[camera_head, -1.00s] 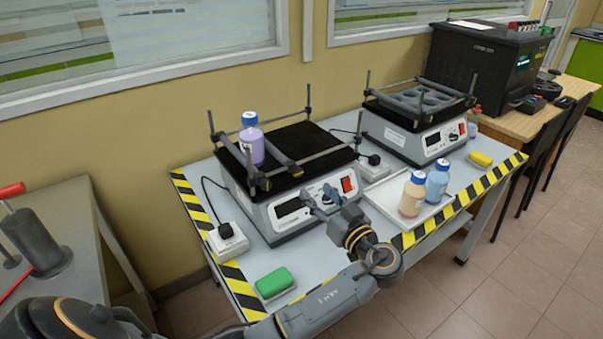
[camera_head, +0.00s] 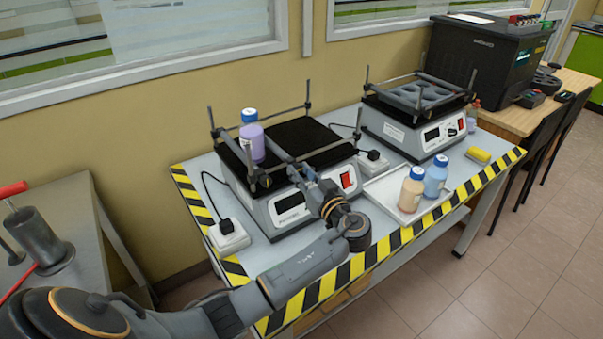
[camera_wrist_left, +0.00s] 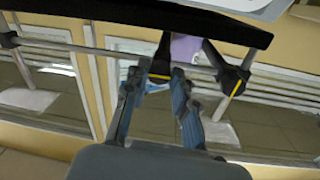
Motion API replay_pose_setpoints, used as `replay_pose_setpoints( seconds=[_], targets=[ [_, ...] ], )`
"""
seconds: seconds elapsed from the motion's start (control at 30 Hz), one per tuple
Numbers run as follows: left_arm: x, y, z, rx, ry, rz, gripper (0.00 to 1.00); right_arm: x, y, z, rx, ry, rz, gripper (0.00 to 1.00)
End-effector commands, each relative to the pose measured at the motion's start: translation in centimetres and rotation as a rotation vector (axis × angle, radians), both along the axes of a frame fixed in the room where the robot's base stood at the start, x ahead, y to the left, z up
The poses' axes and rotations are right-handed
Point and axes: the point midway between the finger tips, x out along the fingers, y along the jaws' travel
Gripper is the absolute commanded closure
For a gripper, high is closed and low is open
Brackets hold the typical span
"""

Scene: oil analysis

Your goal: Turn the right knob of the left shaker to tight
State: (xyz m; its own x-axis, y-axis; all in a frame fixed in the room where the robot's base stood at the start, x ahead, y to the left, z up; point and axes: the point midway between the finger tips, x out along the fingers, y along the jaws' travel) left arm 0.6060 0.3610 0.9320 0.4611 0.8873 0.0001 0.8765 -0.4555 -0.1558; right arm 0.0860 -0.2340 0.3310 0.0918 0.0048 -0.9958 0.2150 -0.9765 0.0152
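The left shaker (camera_head: 292,209) stands on the striped table with a black platform and a clamp bar on top. Its left knob (camera_head: 262,181) is at the near left corner; in the left wrist view this black knob (camera_wrist_left: 232,80) has a yellow line and sits tilted, right of the fingers. The right knob (camera_wrist_left: 161,62), black with a yellow mark, points roughly along my left fingers. My left gripper (camera_head: 301,173) is at the shaker's front top edge, its open fingers on both sides of the right knob. Whether a finger touches it I cannot tell. My right gripper is not in view.
A purple bottle (camera_head: 252,143) stands on the left shaker's platform. To the right are a white tray (camera_head: 386,190) with an orange bottle (camera_head: 411,190) and a blue bottle (camera_head: 436,176), a second shaker (camera_head: 403,133) and a yellow sponge (camera_head: 478,155). A white socket box (camera_head: 228,236) stands left.

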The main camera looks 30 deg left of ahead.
Motion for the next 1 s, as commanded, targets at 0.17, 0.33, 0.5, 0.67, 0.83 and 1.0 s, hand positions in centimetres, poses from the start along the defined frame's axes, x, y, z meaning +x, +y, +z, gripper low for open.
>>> replay_pose_setpoints(
  seconds=[0.17, 0.33, 0.5, 0.67, 0.83, 1.0],
  targets=[
    [0.0, 0.0, 0.0, 0.0, 0.001, 0.0, 1.0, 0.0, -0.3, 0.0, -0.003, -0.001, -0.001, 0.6],
    [0.0, 0.0, 0.0, 0.005, 0.014, 0.0, 1.0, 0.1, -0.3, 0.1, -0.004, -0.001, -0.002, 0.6],
    [-0.1, 0.0, 0.0, 0.027, 0.068, 0.002, 1.0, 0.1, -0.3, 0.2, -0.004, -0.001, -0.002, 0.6],
    [-0.1, 0.0, 0.1, 0.066, 0.164, 0.002, 1.0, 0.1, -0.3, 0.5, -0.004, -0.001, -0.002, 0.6],
    [0.0, -0.1, 0.2, 0.123, 0.304, 0.001, 1.0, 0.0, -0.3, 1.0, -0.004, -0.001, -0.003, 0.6],
    [0.0, -0.1, 0.3, 0.185, 0.454, 0.0, 1.0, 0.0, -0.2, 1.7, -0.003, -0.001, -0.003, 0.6]
  ],
)
